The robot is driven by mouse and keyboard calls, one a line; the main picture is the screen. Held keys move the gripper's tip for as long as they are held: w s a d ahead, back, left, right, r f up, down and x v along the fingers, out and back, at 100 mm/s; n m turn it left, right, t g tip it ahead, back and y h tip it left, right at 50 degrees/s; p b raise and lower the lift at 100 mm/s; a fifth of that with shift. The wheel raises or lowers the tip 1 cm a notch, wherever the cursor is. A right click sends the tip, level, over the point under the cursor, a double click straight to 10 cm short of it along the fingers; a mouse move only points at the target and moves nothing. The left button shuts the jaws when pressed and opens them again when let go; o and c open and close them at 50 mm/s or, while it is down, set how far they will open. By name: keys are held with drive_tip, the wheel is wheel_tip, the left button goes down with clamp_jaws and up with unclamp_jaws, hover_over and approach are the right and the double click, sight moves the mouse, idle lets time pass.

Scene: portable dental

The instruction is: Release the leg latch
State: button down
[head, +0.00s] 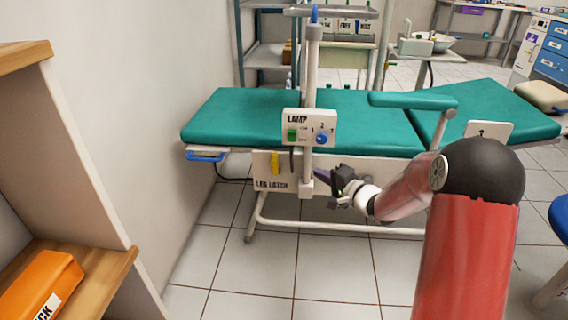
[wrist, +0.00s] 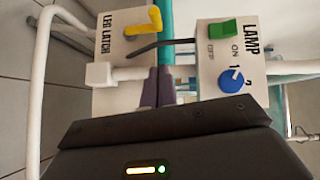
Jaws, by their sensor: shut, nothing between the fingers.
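The leg latch is a yellow lever (head: 275,163) on a white panel labelled LEG LATCH (head: 262,186), under the left part of the green dental couch. In the wrist view the yellow lever (wrist: 146,24) stands out from its panel (wrist: 110,47) at the upper left. My gripper (head: 320,174) is to the right of the lever, just right of the white lamp post in the head view. Its purple fingers (wrist: 158,86) are together and empty in the wrist view. They are apart from the lever. Whether they touch the post is not clear.
The white lamp post (head: 311,75) carries a LAMP box (head: 296,127) with a green switch and blue knob, close to my gripper. A dark cable (wrist: 155,47) hangs near the lever. A wooden shelf (head: 85,150) stands at left. The tiled floor (head: 260,275) in front is clear.

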approach(275, 167)
wheel_tip(275, 167, up, 4)
drive_tip(key=w, duration=0.3)
drive_tip(key=shift+a+b, duration=0.75)
drive_tip(key=shift+a, duration=0.7)
